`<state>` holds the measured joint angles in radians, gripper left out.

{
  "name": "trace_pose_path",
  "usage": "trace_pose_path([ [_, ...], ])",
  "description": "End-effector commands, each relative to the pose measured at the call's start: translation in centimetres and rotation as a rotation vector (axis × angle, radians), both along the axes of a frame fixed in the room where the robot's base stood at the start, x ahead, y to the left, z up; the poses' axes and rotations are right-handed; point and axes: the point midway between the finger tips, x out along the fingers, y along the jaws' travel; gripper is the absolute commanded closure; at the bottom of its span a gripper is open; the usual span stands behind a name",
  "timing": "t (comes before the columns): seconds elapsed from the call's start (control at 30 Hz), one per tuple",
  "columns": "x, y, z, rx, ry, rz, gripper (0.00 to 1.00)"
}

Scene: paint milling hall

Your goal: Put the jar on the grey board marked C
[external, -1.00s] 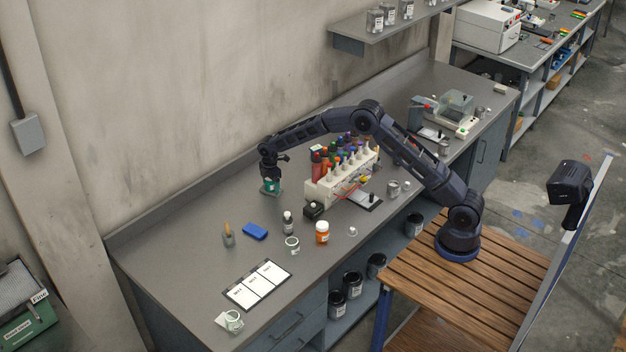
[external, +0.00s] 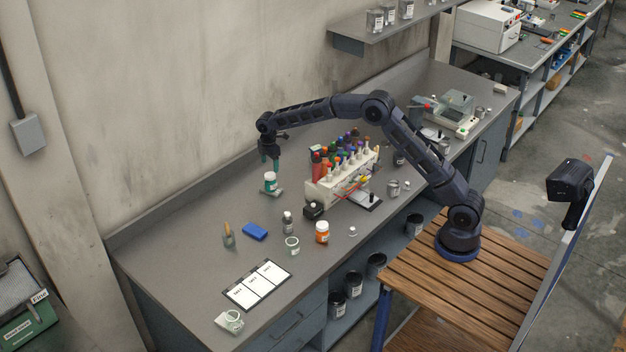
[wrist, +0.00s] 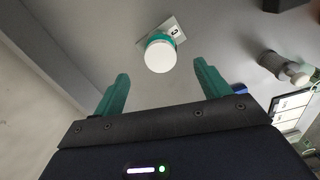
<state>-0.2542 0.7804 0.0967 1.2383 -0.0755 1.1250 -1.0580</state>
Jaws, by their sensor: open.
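A teal jar with a white lid (external: 270,182) stands upright on a small grey board (external: 278,194) near the back wall. In the wrist view the jar's white lid (wrist: 159,56) is seen from above, and the board (wrist: 174,29) shows a letter C beside the jar. The jar covers part of the board. My gripper (external: 269,164) is above the jar, pointing down and apart from it. Its two teal fingers (wrist: 160,80) are spread with nothing between them.
A white rack of bottles (external: 342,180) stands to the right of the jar. Bench left of the jar is clear.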

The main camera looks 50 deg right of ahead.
Motion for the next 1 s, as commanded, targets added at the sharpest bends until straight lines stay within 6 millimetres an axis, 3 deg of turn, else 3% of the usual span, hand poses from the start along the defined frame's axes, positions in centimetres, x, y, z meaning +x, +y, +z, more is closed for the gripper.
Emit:
trace_pose_path([
  [0.17, -0.4, -0.5, 1.1, 0.001, -0.006, -0.015, 0.25],
  [0.37, -3.1, -3.0, 6.2, 0.005, -0.036, -0.106, 0.25],
  [0.7, -10.6, -8.8, 15.4, 0.020, -0.097, -0.320, 0.25],
  [1.0, -18.8, -13.5, 21.3, 0.045, -0.149, -0.511, 0.25],
])
